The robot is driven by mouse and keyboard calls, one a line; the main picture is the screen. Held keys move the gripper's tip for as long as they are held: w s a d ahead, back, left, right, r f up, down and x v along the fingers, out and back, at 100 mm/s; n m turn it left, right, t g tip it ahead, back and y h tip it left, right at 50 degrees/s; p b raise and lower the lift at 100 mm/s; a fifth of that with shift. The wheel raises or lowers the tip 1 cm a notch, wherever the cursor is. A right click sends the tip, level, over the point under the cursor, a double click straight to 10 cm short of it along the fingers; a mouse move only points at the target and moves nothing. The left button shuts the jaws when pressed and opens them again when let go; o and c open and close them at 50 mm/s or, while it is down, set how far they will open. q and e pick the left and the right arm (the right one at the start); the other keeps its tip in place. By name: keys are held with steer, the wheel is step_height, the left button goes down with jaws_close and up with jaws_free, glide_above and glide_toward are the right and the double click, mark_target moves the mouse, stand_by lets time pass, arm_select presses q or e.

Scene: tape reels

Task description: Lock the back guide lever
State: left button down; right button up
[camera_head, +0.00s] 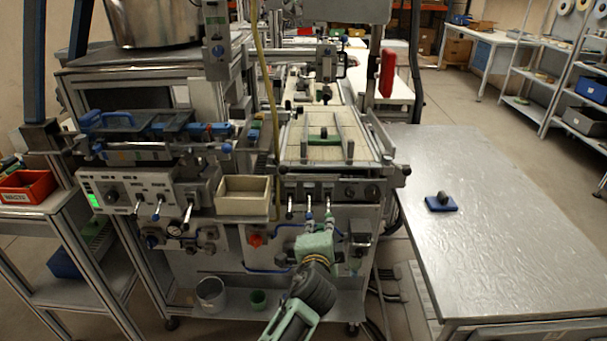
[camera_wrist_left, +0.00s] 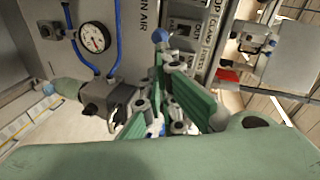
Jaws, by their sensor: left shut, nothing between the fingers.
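My left gripper (camera_head: 319,226) is in front of the machine's lower front panel, just below a row of small levers (camera_head: 309,197). Its green fingers also show in the left wrist view (camera_wrist_left: 172,82); they are shut and hold nothing. A blue-tipped lever (camera_wrist_left: 160,36) stands near the fingertips beside a labelled panel; I cannot tell whether they touch. Guide rails (camera_head: 345,138) flank a green piece (camera_head: 323,136) on the machine's top bed. I cannot tell which part is the back guide lever or how it is set. My right gripper is not in view.
A cream bin (camera_head: 243,195) and a yellow hose (camera_head: 268,100) are left of my gripper. A grey table (camera_head: 500,240) with a blue block (camera_head: 441,203) stands at right, mostly clear. A gauge (camera_wrist_left: 94,37) and blue tubes show in the wrist view.

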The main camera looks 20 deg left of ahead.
mark_target(279, 165)
arm_select(q)
step_height(279, 165, up, 12)
steer(key=a+t+y, duration=0.1)
steer(key=shift+w+a+t+y, duration=0.15)
steer(key=shift+w+t+y, duration=0.15)
steer(key=shift+t, duration=0.1)
steer(key=shift+w+f, duration=0.1)
steer(key=w+a+f+p, duration=0.1)
steer(key=w+a+p, duration=0.1)
steer(key=w+a, duration=0.3)
steer(key=shift+x, duration=1.15)
steer(key=shift+a+p, duration=0.15)
steer(key=shift+p, duration=0.2)
